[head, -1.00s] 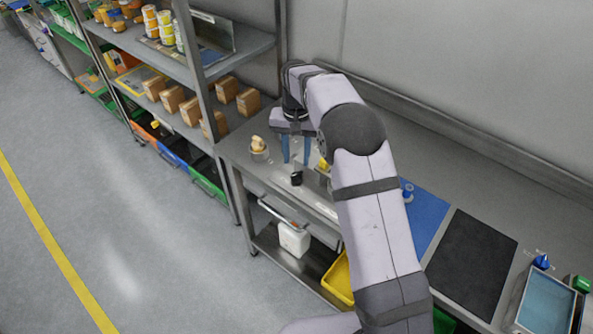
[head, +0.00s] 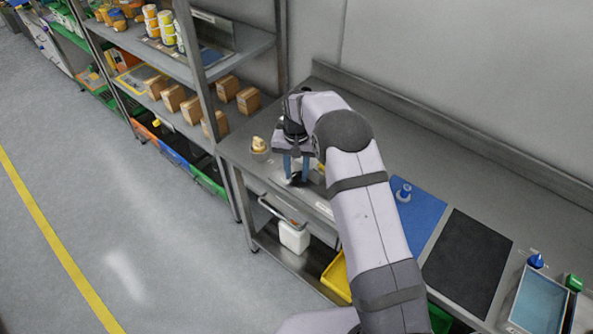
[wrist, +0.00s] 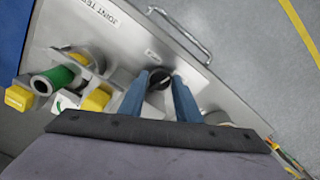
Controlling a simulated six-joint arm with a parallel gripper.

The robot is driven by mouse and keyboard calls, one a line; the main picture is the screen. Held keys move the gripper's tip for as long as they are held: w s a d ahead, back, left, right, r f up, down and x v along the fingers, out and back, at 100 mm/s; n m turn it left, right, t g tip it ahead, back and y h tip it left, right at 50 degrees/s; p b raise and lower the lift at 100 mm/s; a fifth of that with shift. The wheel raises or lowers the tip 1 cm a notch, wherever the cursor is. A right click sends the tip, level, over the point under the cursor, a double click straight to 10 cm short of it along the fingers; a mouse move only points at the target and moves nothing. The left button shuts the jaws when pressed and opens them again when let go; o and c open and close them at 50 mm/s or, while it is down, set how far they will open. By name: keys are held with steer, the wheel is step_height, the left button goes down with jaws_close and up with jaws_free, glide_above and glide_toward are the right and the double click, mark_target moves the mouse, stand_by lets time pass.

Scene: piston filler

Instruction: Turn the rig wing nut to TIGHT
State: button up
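A black knob (wrist: 158,80), which seems to be the rig wing nut, sits on the steel bench beside a small label. My gripper (wrist: 160,75) has its two blue fingers around it, one on each side, and is open as far as I can see. I cannot tell whether either finger touches the knob. In the head view my gripper (head: 296,178) is low over the bench's left end, its fingers pointing down at the dark knob, which is mostly hidden. The knob's setting cannot be read.
A rig with a green cylinder (wrist: 52,80) and yellow blocks (wrist: 97,98) stands close to the gripper. A cup with a tan item (head: 259,146) is left of it. A blue mat (head: 418,218) and a black mat (head: 467,262) lie to the right.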

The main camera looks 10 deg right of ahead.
steer(key=c, duration=0.5)
steer(key=shift+c, duration=0.2)
steer(key=shift+m, duration=0.3)
steer(key=shift+m+b, duration=0.65)
steer(key=shift+m, duration=1.95)
steer(key=shift+w, duration=0.1)
steer(key=o, duration=0.8)
steer(key=shift+c, duration=0.2)
